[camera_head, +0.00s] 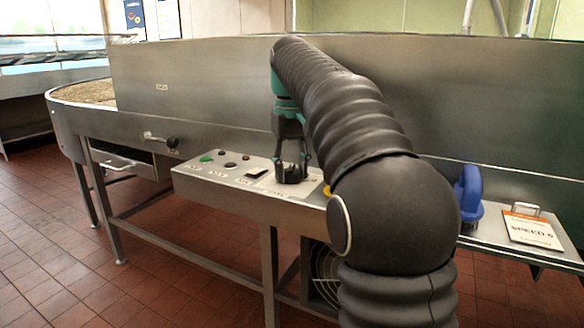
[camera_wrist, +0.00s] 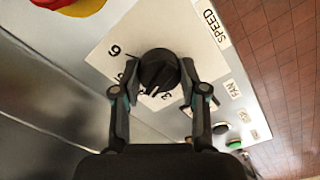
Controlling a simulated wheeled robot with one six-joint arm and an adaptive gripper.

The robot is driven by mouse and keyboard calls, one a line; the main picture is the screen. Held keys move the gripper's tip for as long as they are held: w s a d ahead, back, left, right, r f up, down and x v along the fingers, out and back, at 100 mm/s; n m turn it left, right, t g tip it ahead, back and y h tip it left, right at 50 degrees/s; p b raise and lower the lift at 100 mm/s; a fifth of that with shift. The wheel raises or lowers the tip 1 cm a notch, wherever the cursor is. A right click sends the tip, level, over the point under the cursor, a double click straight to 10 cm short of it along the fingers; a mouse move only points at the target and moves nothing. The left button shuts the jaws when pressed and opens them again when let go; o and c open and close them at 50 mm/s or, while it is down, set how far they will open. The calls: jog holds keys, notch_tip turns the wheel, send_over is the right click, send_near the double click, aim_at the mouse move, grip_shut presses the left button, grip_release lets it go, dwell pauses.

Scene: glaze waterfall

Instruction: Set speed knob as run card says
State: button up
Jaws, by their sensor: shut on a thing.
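The black speed knob (camera_wrist: 158,68) sits on a pale dial plate (camera_wrist: 112,40) beside a label reading SPEED (camera_wrist: 215,24). A 6 shows left of the knob and a 3 below it; other numbers are partly hidden. My gripper (camera_wrist: 157,82) is shut on the knob, one finger on each side. I cannot tell for sure which number the knob points at. In the head view my gripper (camera_head: 292,170) reaches down onto the control panel (camera_head: 225,186). The run card (camera_head: 533,230) lies at the right and appears to read SPEED 6.
A green button (camera_head: 206,158) and dark controls are left of my gripper. A yellow-and-red control (camera_wrist: 72,5) is close on the other side. A blue curved object (camera_head: 468,192) stands left of the card. A steel wall (camera_head: 200,82) rises behind the panel.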

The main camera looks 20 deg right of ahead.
aim_at(291, 167)
jog(key=m+p, duration=0.3)
jog(key=shift+r+m+p, duration=0.15)
jog(key=shift+m+p, duration=1.55)
jog(key=shift+m, duration=0.6)
jog(key=o, duration=1.1)
jog(key=shift+f, duration=0.2)
jog(key=shift+o, duration=0.2)
jog(key=shift+r, duration=0.1)
notch_tip(291, 167, up, 12)
